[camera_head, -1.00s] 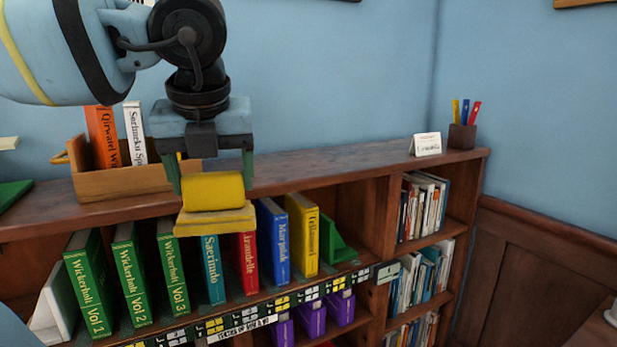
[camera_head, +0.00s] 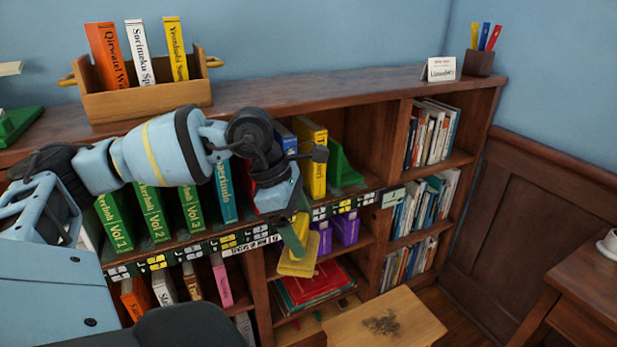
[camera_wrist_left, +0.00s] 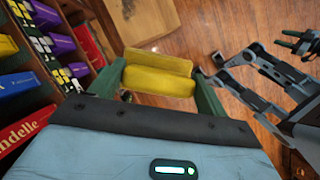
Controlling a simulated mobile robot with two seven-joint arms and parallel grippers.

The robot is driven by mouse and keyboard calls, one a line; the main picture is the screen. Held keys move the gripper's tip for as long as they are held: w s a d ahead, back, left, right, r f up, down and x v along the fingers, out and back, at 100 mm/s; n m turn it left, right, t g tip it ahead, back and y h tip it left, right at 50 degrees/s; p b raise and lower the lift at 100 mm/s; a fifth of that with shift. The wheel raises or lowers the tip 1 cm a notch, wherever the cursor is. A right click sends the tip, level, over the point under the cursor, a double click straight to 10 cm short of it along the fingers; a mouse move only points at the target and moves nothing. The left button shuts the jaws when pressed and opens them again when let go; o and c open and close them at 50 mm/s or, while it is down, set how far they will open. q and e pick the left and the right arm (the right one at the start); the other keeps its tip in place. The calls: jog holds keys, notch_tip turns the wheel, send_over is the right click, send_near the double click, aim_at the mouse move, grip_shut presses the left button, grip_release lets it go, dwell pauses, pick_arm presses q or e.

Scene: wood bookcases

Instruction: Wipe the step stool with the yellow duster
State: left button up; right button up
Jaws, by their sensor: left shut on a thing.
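The yellow duster (camera_head: 298,257) is held in my left gripper (camera_head: 297,238), in front of the lower bookcase shelves. It also shows between the green fingers in the left wrist view (camera_wrist_left: 158,82). The wooden step stool (camera_head: 415,318) stands on the floor at the bottom right of centre in the head view. A patch of dark grey dirt (camera_head: 381,323) lies on its top. The duster is up and to the left of the stool, apart from it. The stool's top also shows in part beyond the duster in the left wrist view (camera_wrist_left: 145,20). My right gripper (camera_wrist_left: 300,42) shows at the right of the left wrist view, its fingers apart.
The bookcase (camera_head: 400,95) with books runs along the left and behind. A wooden table (camera_head: 590,270) with a white cup (camera_head: 610,242) stands at the right. Wooden floor shows between stool and table. A book box (camera_head: 150,100) stands on the bookcase top.

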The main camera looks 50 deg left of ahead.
pick_arm(q)
jog(key=w+d+f+m+g+y, duration=0.1)
jog(key=d+f+m+g, duration=0.2)
jog(key=d+m, duration=0.9)
jog(key=w+d+f+m+g+y, duration=0.1)
jog(key=d+m+g, duration=0.3)
jog(key=d+m, duration=0.9)
jog(key=d+f+y, duration=0.1)
jog(key=d, duration=0.5)
jog(key=shift+f+m+y, duration=0.3)
jog(key=shift+f, duration=0.1)
